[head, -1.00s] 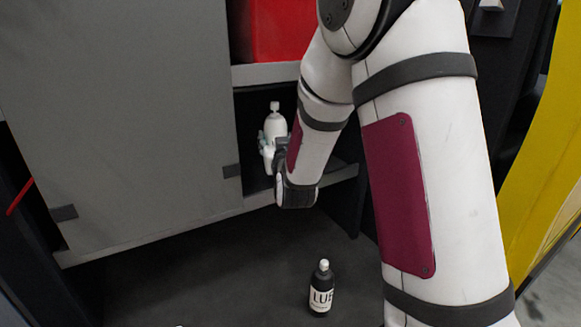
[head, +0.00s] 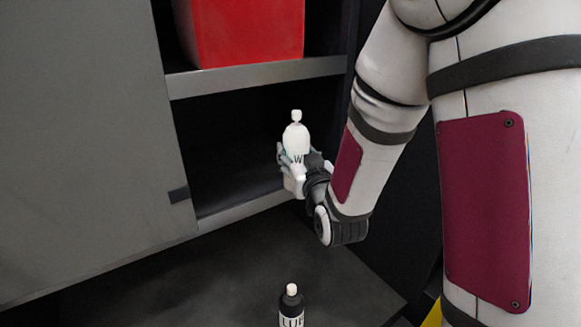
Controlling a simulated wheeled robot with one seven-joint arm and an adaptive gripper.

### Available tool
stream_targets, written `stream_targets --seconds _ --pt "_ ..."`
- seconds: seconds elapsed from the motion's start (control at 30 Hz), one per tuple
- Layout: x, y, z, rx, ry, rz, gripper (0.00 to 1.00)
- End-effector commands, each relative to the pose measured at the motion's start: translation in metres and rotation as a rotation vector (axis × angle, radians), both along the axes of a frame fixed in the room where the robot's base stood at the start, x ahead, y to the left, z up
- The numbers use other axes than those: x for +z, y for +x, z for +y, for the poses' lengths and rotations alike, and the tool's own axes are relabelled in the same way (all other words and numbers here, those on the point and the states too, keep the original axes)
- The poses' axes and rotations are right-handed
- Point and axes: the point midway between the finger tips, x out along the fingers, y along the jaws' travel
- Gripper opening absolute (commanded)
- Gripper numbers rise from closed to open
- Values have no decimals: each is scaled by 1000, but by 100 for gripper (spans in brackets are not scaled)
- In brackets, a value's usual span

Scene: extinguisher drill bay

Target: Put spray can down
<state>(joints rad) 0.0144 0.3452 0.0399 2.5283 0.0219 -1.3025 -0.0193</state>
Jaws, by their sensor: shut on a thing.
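A white bottle-shaped spray can (head: 296,138) with a white knob top and a dark letter on its front is upright in my gripper (head: 291,172). My gripper is shut around its lower part, and the fingers hide much of the can's base. It is in front of the open lower compartment of the cabinet, near the right end of the shelf edge (head: 240,209). I cannot tell whether the can is above the shelf or just outside it.
A black bottle (head: 291,305) with a white cap and label stands on the dark surface below. A red box (head: 247,30) sits on the upper shelf (head: 250,79). A grey door panel (head: 85,130) covers the left. The lower compartment (head: 232,140) looks empty.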

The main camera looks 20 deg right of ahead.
Motion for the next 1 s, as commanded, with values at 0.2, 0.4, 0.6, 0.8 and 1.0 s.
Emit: stream_targets --seconds 0.2,0.4,0.6,0.8,1.0 --pt "-5 50 1 0 1 -4 2" --pt "-9 98 1 0 0 -5 2" --pt "-13 137 1 0 0 -4 2" --pt "-15 151 1 0 0 -2 2" --pt "-37 151 1 0 0 1 2"
